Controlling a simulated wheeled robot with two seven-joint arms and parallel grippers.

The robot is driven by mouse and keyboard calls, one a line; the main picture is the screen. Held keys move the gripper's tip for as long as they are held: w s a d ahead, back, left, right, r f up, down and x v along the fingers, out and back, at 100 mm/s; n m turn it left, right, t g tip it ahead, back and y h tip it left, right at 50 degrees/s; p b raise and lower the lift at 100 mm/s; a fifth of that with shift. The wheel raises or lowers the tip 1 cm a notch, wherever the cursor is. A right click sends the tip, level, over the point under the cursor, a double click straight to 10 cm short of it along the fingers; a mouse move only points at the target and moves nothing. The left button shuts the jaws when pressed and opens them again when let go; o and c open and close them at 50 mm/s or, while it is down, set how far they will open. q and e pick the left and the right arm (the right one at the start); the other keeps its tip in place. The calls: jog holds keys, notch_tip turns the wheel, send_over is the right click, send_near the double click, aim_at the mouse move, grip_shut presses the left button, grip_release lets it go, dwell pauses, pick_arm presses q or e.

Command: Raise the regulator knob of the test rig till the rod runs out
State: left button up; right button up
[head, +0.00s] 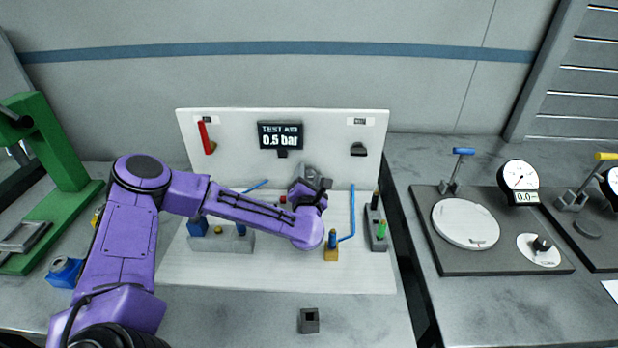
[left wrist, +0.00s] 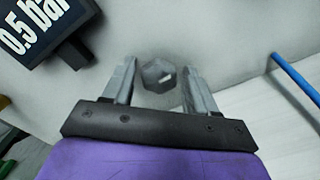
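The test rig (head: 340,277) has a white upright panel with a display (head: 280,135) reading "TEST AIR 0.5 bar". My left gripper (head: 312,184) is in front of the panel, below and right of the display. In the left wrist view a dark faceted knob (left wrist: 158,75) with a pale mark stands on the panel. It lies between the two fingers of my left gripper (left wrist: 160,88), with gaps on both sides. The fingers are apart. In the head view my gripper hides this knob. A grey block (head: 220,241) sits on the rig's base; I cannot make out a rod. My right gripper is not in view.
A red lever (head: 206,138) is on the panel's left, a black fitting (head: 358,150) on its right. A blue tube (head: 352,215) rises from a yellow-based fitting (head: 331,252). A small grey socket (head: 309,321) stands in front. A green press (head: 55,170) is at the left.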

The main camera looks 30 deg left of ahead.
pick_arm(q)
jog(key=b+v, duration=0.2)
jog(key=v, duration=0.5)
jog(key=shift+s+d, duration=0.15)
jog(key=shift+s, duration=0.1)
dwell(1.7)
